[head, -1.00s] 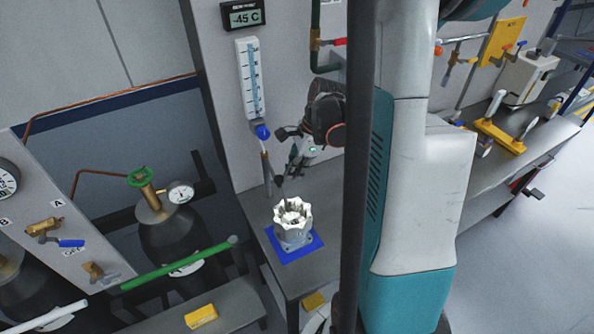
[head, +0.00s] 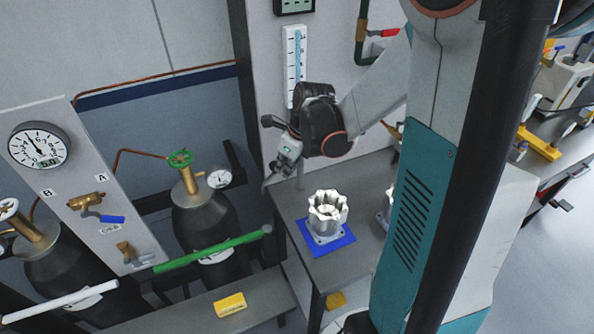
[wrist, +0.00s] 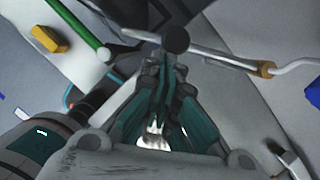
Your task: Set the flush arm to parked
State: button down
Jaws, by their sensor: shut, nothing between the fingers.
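No part carries a readable flush arm label. In the wrist view, a pale bent tube (wrist: 220,58) with a brass fitting (wrist: 265,69) and a dark round end (wrist: 175,40) lies just beyond my fingertips; it may be the flush arm. I cannot tell whether they touch. In the head view, a short grey upright piece (head: 300,178) shows beside my wrist, with the rest hidden behind my arm. My gripper (head: 267,186) is shut and empty, left of the scalloped metal housing (head: 327,212) and above the bench edge. Its fingers also show in the wrist view (wrist: 166,75).
The housing stands on a blue pad (head: 308,237) on the grey bench (head: 350,270); another housing is partly hidden by my column. Gas cylinders (head: 205,225), a green bar (head: 210,250) and a white bar (head: 60,306) are left. A yellow block (head: 230,304) lies on a low shelf.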

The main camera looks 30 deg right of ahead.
jog(key=w+a+b, duration=0.1)
jog(key=w+a, duration=0.2)
jog(key=w, duration=0.5)
jog(key=shift+w+a+b, duration=0.25)
jog(key=shift+b, duration=0.1)
dwell(0.3)
